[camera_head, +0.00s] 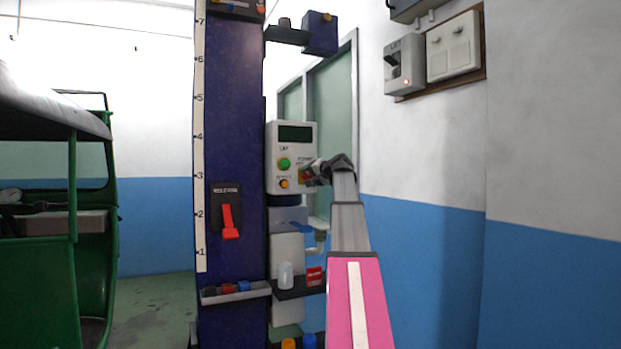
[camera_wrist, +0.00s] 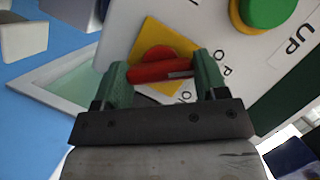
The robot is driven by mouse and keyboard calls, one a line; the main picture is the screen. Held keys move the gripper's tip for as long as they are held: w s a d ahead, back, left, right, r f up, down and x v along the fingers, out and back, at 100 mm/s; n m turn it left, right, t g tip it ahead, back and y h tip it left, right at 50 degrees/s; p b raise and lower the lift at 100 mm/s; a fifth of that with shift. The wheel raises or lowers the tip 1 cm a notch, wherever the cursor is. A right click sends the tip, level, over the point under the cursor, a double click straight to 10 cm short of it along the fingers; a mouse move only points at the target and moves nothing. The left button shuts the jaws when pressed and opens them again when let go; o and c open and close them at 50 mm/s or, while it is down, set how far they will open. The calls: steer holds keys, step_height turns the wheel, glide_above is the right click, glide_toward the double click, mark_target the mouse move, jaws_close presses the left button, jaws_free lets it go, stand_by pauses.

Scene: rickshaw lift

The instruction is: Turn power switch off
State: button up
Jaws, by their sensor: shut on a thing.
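The red rotary power switch (camera_wrist: 163,70) sits on a yellow square plate (camera_wrist: 148,46) on the white lift control panel (camera_head: 277,183). My gripper (camera_wrist: 163,73) is at the switch, with one green finger at each end of the red handle, shut on it. In the wrist view the handle lies nearly level between the fingers, with part of an "O" label beside it. In the head view my gripper (camera_head: 316,172) reaches the panel's lower right corner and mostly hides the switch.
A green button (camera_head: 284,163) and an orange knob (camera_head: 284,184) are close left of the switch. A red release lever (camera_head: 229,220) is on the blue lift column (camera_head: 235,110). A grey switch box (camera_head: 404,65) hangs on the right wall. A green rickshaw (camera_head: 72,200) stands at left.

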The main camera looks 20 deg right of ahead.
steer(key=shift+f, duration=0.1)
stand_by(0.5)
steer(key=o, duration=0.9)
steer(key=shift+o, duration=0.2)
steer(key=v, duration=1)
steer(key=shift+s, duration=0.4)
steer(key=shift+d, duration=0.1)
